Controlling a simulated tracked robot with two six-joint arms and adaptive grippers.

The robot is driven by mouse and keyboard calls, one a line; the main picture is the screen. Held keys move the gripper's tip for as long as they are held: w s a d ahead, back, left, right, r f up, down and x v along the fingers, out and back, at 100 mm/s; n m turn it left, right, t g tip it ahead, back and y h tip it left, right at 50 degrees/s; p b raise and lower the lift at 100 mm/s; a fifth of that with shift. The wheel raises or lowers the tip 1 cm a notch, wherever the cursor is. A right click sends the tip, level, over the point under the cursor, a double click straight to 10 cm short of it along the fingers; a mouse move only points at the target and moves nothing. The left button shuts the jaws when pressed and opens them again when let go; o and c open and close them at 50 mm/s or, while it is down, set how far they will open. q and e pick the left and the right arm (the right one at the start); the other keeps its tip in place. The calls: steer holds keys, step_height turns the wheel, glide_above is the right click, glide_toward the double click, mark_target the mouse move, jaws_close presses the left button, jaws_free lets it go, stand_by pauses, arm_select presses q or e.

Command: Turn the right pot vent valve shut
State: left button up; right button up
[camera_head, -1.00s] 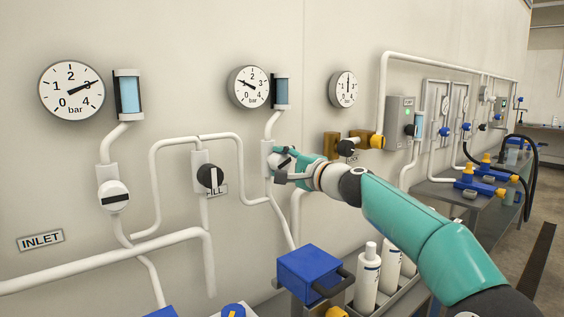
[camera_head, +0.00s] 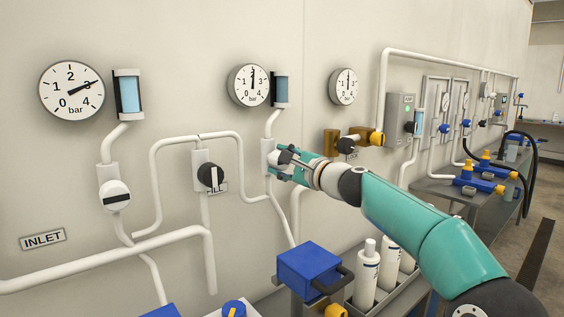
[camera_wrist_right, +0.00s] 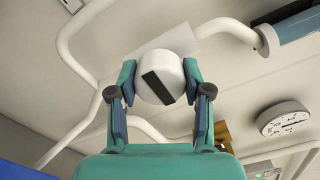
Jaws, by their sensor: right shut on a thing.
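The right pot vent valve is a white round knob with a black bar, on a white pipe below the middle gauge (camera_head: 249,85). Its knob (camera_wrist_right: 171,78) sits between the fingers in the right wrist view, the bar slanting from upper left to lower right. My right gripper (camera_head: 280,160) is shut on this knob, a finger on either side; it also shows in the right wrist view (camera_wrist_right: 159,82). In the head view the gripper hides most of the knob. The middle gauge's needle points nearly straight up. My left gripper is not in view.
A similar white knob (camera_head: 116,196) is at left, its bar near level. A black FILL knob (camera_head: 210,176) stands between them. Blue sight glasses (camera_head: 127,95) (camera_head: 281,90) sit beside the gauges. Below are a blue box (camera_head: 308,267) and white bottles (camera_head: 367,272) in a tray.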

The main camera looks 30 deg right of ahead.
steer(key=shift+w+f, duration=0.1)
steer(key=shift+f, duration=0.3)
steer(key=o, duration=1.2)
steer(key=shift+d+r, duration=0.1)
steer(key=shift+d, duration=0.05)
steer(key=shift+c, duration=0.2)
steer(key=shift+r, duration=0.1)
steer(key=s, duration=1.2)
steer(key=shift+d, duration=0.4)
